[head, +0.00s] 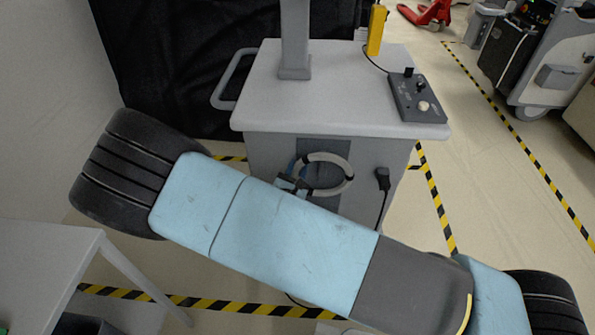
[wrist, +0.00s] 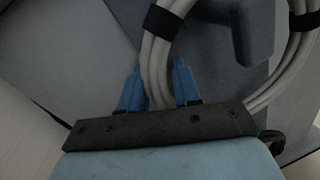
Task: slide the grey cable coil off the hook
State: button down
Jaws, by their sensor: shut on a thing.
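The grey cable coil (head: 347,172) is a ring against the front panel of the cart (head: 345,85). In the wrist view the coil (wrist: 182,22) shows as several light grey strands bound with black straps. My gripper (wrist: 158,88) has its blue fingers on either side of the strands and is shut on them. In the head view my gripper (head: 292,185) is at the coil's lower left, partly behind my arm. The hook (wrist: 245,30) is a dark grey block inside the ring in the wrist view. Whether the coil touches it I cannot tell.
A black plug (head: 383,178) with a cable hangs right of the coil. A control box (head: 418,97) and a yellow handset (head: 376,30) are on the cart top. A white table (head: 50,262) stands at lower left. Open floor lies to the right.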

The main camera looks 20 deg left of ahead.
jog(key=shift+r, duration=0.3)
jog(key=shift+s, duration=0.15)
jog(key=s+d, duration=0.2)
jog(key=s, duration=0.7)
jog(key=shift+s+d, duration=0.2)
jog(key=shift+s, duration=0.05)
dwell(0.9)
